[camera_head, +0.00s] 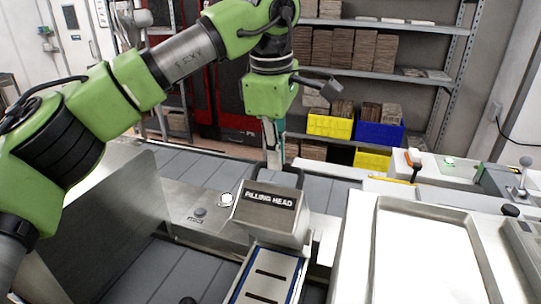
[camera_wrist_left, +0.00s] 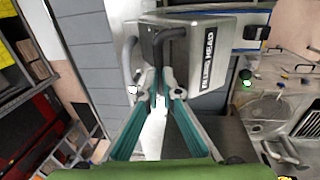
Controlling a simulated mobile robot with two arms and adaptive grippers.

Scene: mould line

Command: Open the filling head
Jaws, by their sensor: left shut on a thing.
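The filling head (camera_head: 268,222) is a grey metal housing with a black label reading "FILLING HEAD", at the lower middle of the head view. It shows at the top of the left wrist view (camera_wrist_left: 222,58). A dark bar handle (camera_head: 292,171) stands at its back edge; it also shows in the left wrist view (camera_wrist_left: 169,35). My left gripper (camera_head: 272,163) reaches down from above behind the housing. In the left wrist view its teal-padded fingers (camera_wrist_left: 158,88) close together on the handle. The fingertips partly hide the handle. My right gripper is not in view.
A slatted track with a blue edge (camera_head: 265,277) runs forward below the housing. A white machine with a shallow tray (camera_head: 425,255) stands on the right. A steel panel (camera_head: 95,235) stands on the left. Shelves with stacked bricks (camera_head: 340,48) and yellow bins (camera_head: 330,126) are behind.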

